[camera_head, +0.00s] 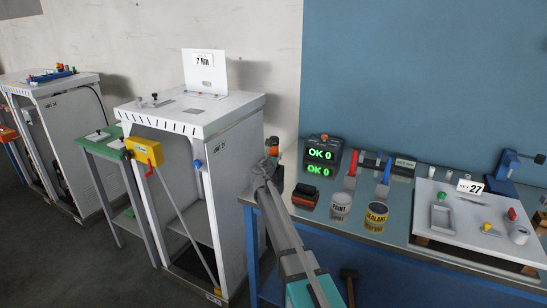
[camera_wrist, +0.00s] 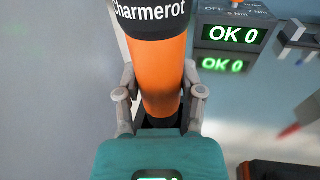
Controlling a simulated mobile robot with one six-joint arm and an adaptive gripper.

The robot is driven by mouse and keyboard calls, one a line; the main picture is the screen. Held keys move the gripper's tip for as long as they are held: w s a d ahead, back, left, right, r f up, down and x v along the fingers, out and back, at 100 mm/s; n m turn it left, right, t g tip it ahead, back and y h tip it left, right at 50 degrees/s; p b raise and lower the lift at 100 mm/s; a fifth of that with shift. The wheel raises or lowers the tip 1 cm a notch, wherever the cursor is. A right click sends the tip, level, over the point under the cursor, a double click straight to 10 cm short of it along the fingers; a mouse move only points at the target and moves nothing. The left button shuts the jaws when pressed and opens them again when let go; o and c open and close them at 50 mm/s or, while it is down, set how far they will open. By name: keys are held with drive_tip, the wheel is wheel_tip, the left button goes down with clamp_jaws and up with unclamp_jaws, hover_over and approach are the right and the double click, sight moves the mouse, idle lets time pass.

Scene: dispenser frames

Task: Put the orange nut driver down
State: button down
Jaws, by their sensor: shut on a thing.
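The orange nut driver (camera_wrist: 161,75) shows large in the wrist view, with a black band that reads "Charmerot" at the top. My gripper (camera_wrist: 160,100) is shut on its orange body, one finger on each side. The driver's lower end is hidden behind my gripper. In the head view my gripper (camera_head: 270,150) is at the left end of the blue workbench (camera_head: 330,224), left of the display box. There only a small orange bit of the driver shows, and I cannot tell its height above the bench.
A black display box (camera_head: 324,157) reading "OK 0" stands near my gripper. A black and red item (camera_head: 305,195), a PAINT can (camera_head: 341,205) and a SEALANT can (camera_head: 376,217) are on the bench. A white board (camera_head: 465,240) with parts lies right. A white cabinet (camera_head: 232,190) stands left.

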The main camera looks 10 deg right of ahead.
drive_tip(key=shift+f, duration=0.15)
drive_tip(key=shift+c, duration=1)
unclamp_jaws()
drive_tip(key=v, duration=1.2)
